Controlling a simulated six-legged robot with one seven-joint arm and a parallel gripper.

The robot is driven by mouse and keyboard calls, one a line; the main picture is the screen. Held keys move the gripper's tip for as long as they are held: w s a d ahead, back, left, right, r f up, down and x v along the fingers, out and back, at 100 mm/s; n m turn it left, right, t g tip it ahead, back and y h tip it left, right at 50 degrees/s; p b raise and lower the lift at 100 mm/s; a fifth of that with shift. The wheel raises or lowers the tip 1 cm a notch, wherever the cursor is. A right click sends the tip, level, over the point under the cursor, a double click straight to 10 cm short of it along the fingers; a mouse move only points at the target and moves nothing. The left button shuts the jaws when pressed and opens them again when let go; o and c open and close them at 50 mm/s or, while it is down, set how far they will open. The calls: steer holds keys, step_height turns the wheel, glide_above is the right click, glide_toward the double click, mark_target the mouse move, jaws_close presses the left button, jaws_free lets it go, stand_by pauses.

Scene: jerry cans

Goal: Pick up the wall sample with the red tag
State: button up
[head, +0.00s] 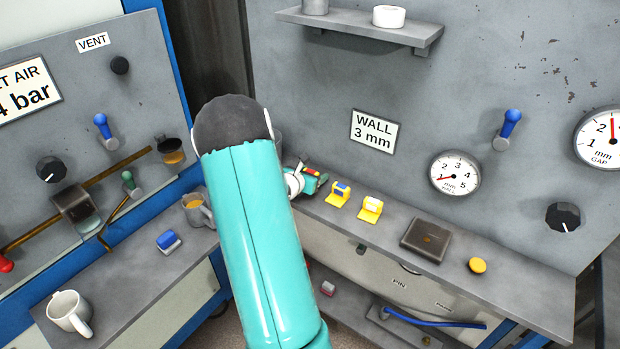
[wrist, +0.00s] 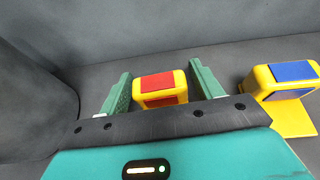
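The yellow wall sample with the red tag (wrist: 160,88) stands between the two green fingers of my gripper (wrist: 159,74) in the wrist view. A gap shows between the sample and the left finger; the right finger is very close to it, and I cannot tell if they touch. My gripper is open around the sample. In the head view my gripper (head: 313,181) is at the left end of the shelf ledge, and only a bit of red and yellow shows there. The sample's lower part is hidden by the gripper body.
A yellow sample with a blue tag (head: 339,193) stands just right of my gripper, also in the wrist view (wrist: 287,82). A yellow sample with a white tag (head: 371,207) follows. A dark square plate (head: 426,240) and yellow button (head: 477,265) are farther right. The wall rises behind.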

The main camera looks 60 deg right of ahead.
steer(key=c, duration=0.7)
steer(key=shift+r, duration=0.1)
steer(key=shift+c, duration=0.2)
